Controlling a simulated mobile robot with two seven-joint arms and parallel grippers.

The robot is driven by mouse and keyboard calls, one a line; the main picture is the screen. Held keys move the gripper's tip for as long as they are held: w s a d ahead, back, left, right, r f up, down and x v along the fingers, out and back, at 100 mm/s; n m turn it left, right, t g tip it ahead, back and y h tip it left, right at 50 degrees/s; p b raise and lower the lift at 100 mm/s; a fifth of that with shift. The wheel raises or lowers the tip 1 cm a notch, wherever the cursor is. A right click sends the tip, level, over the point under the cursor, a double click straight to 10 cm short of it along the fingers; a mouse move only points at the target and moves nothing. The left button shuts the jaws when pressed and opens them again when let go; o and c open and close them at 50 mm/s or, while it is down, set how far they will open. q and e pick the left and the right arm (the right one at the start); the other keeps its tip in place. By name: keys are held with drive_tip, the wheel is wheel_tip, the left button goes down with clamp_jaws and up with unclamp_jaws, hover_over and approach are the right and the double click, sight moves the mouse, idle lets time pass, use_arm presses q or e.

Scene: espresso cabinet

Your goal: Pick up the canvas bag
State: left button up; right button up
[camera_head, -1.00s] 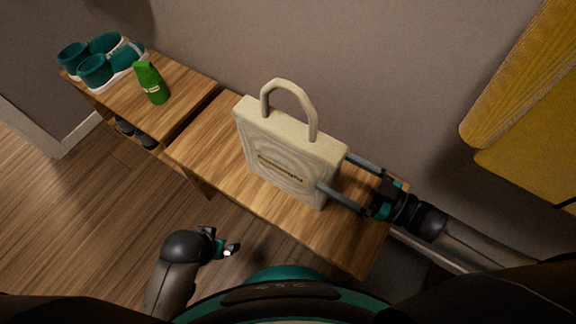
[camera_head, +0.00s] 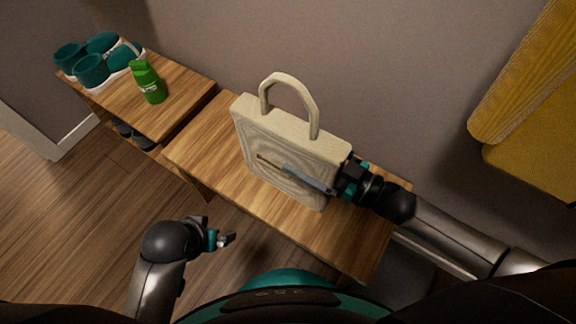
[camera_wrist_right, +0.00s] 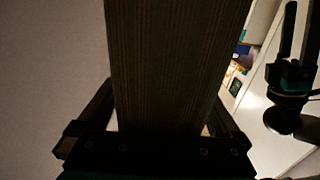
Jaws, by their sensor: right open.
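The canvas bag (camera_head: 284,150) is cream with one arched handle (camera_head: 292,85) and stands upright on the wooden bench (camera_head: 335,245). My right gripper (camera_head: 312,172) is open around the bag's right side. One finger lies across the front face; the other is hidden behind the bag. In the right wrist view the bag's narrow side (camera_wrist_right: 170,65) rises between the two jaws of the gripper (camera_wrist_right: 165,125). My left gripper (camera_head: 222,238) is low in front of the bench, apart from the bag, with its fingers seeming spread.
A second wooden bench (camera_head: 185,90) at the left holds a green bottle (camera_head: 148,82) and teal shoes (camera_head: 92,69). Dark shoes (camera_head: 125,131) sit under it. A grey wall stands behind the bag. Yellow cloth (camera_head: 530,90) hangs at the right.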

drive_tip(key=shift+c, duration=0.2)
clamp_jaws()
idle(0.5)
drive_tip(key=shift+r, duration=0.1)
